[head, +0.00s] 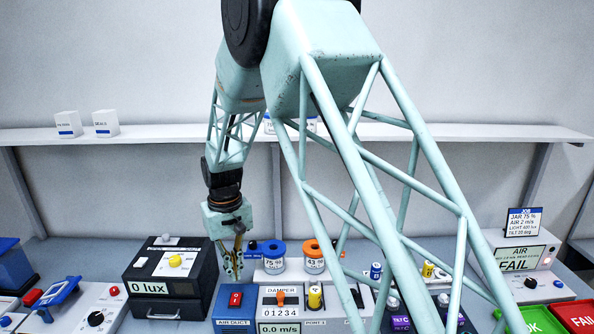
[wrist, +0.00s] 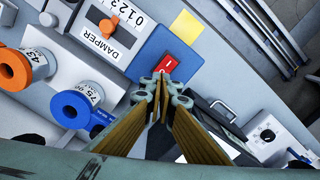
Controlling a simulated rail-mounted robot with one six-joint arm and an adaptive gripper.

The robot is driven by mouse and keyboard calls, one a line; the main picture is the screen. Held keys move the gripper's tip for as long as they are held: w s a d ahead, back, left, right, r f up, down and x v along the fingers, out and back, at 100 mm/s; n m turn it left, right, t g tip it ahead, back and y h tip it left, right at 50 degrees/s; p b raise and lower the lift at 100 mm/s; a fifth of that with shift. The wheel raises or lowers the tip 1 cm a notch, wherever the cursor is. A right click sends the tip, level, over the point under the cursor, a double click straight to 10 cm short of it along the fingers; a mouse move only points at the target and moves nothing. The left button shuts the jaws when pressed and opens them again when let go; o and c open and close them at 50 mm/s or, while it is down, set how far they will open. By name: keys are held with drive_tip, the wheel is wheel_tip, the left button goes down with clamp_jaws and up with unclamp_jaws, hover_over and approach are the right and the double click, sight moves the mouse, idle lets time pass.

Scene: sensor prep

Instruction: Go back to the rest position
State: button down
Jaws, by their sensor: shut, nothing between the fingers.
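My gripper (head: 233,268) hangs from my teal arm in the head view, pointing down, between the black 0 lux box (head: 172,279) and the damper unit (head: 283,297). In the wrist view my gripper (wrist: 162,86) has its fingertips together with nothing between them. The tips appear just below a red rocker switch (wrist: 166,66) on a blue panel (wrist: 188,40). I cannot tell the exact height above the panel. The red switch also shows in the head view (head: 235,299), below the gripper.
A blue-rimmed spool (head: 273,250) and an orange-rimmed spool (head: 313,250) stand behind the damper unit. A FAIL display (head: 517,259) and job sign (head: 524,222) are at the right, beside a red tray (head: 580,317). A shelf (head: 180,133) runs along the wall.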

drive_tip(key=s+d+r+m+t+b, duration=0.15)
drive_tip(key=s+d+r, duration=0.25)
drive_tip(key=d+r, duration=0.4)
drive_tip(key=s+d+r+m+b, duration=0.1)
drive_tip(key=s+d+r+b, duration=0.1)
drive_tip(key=s+d+r, duration=0.5)
drive_tip(key=s+d+r+m+b, duration=0.15)
drive_tip(key=d+r, duration=0.35)
drive_tip(key=d, duration=0.6)
drive_tip(key=s+d+r+t+b, duration=0.1)
drive_tip(key=s+d+r+b, duration=0.1)
drive_tip(key=s+d, duration=0.45)
drive_tip(key=s+d+r+t+b, duration=0.15)
drive_tip(key=s+d, duration=0.25)
drive_tip(key=s, duration=0.5)
drive_tip(key=s+d+f+m+b, duration=0.1)
drive_tip(key=s+d+f+b, duration=0.1)
drive_tip(key=s, duration=0.5)
drive_tip(key=s+d+f+m+b, duration=0.1)
drive_tip(key=s+d, duration=0.3)
drive_tip(key=s, duration=0.4)
drive_tip(key=shift+f+m+b, duration=0.3)
drive_tip(key=shift+f+b, duration=0.05)
drive_tip(key=shift+f, duration=0.4)
